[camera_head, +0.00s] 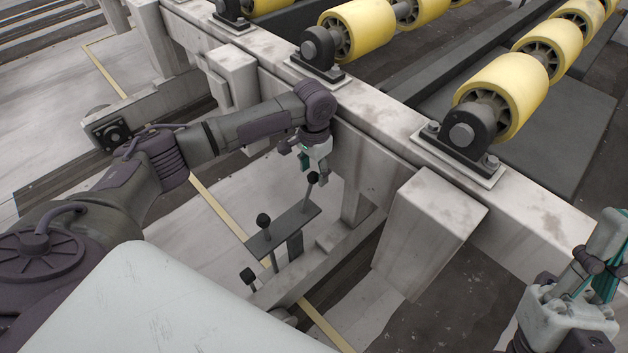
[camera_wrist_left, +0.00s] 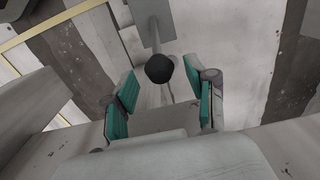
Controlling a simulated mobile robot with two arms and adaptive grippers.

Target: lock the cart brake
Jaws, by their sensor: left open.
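A dark bracket plate (camera_head: 283,233) carries thin levers with black ball knobs beside the roller frame. One knob (camera_head: 312,178) is at the plate's far end, a second knob (camera_head: 263,220) at its near end, and a third knob (camera_head: 247,275) lower down. Which lever is the cart brake I cannot tell. My left gripper (camera_head: 314,160) is open just above the far knob. In the left wrist view the black knob (camera_wrist_left: 159,68) shows between the spread teal fingers (camera_wrist_left: 163,103); contact is not visible. My right gripper (camera_head: 600,265) is at the lower right, its opening unclear.
A pale roller frame (camera_head: 385,125) with yellow rollers (camera_head: 505,95) runs diagonally behind the levers. A blocky pale post (camera_head: 430,225) juts out right of them. A yellow line (camera_head: 225,205) crosses the floor beneath. Open floor lies left of the frame.

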